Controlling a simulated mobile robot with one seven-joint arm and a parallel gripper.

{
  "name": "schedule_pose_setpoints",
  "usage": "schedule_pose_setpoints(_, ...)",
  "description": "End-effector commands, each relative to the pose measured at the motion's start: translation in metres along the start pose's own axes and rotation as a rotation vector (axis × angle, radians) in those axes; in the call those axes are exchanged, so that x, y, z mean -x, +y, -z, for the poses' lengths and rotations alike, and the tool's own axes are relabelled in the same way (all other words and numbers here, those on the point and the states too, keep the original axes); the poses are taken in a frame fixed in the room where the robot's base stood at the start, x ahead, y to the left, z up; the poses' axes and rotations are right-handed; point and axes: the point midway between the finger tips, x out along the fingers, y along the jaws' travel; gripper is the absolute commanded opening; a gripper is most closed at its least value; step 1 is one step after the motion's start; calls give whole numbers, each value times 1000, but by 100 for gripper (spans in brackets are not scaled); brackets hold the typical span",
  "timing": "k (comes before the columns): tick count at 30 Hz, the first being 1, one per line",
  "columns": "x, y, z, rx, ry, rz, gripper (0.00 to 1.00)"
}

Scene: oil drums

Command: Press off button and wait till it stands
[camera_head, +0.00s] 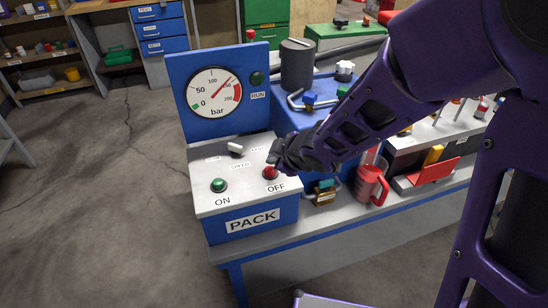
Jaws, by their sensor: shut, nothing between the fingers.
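The red OFF button (270,173) sits on the sloped grey top of the PACK control box (243,190). My gripper (273,164) is shut and empty, with its tip right at the OFF button, seeming to touch it; the tip partly covers the button, so I cannot tell how far it is pushed in. The green ON button (218,185) is to the left. The pressure gauge (214,93) stands on the blue panel behind, its needle pointing up and right, near the red band. The green RUN lamp (258,78) looks dark.
A white-handled selector (235,149) is behind the buttons. A red jug (370,182) and a brass padlock-like piece (324,192) stand on the bench to the right, below my forearm. A dark cylinder (297,64) rises behind. Open concrete floor lies to the left.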

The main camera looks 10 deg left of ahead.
Motion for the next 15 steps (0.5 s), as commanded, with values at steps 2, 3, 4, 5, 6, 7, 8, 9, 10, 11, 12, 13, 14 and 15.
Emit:
schedule_pose_setpoints(2, 0, 0, 0, 0, 1, 0, 0)
schedule_pose_setpoints(3, 0, 0, 1, 0, 1, 0, 0)
schedule_pose_setpoints(4, 1, 1, 1, 0, 1, -1, 0)
schedule_pose_setpoints(5, 2, 2, 2, 0, 1, -1, 0)
schedule_pose_setpoints(6, 4, 3, 3, 0, 1, -1, 0)
schedule_pose_setpoints(7, 5, 4, 4, 0, 1, -1, 0)
schedule_pose_setpoints(8, 7, 6, 6, 0, 1, -1, 0)
schedule_pose_setpoints(9, 10, 8, 8, 0, 1, -1, 0)
schedule_pose_setpoints(10, 12, 9, 9, 0, 1, -1, 0)
schedule_pose_setpoints(11, 15, 11, 11, 0, 1, -1, 0)
schedule_pose_setpoints(12, 18, 13, 13, 0, 1, -1, 0)
schedule_pose_setpoints(13, 20, 15, 15, 0, 1, -1, 0)
schedule_pose_setpoints(14, 22, 16, 17, 1, 1, -1, 0)
schedule_pose_setpoints(15, 25, 18, 19, 1, 1, -1, 0)
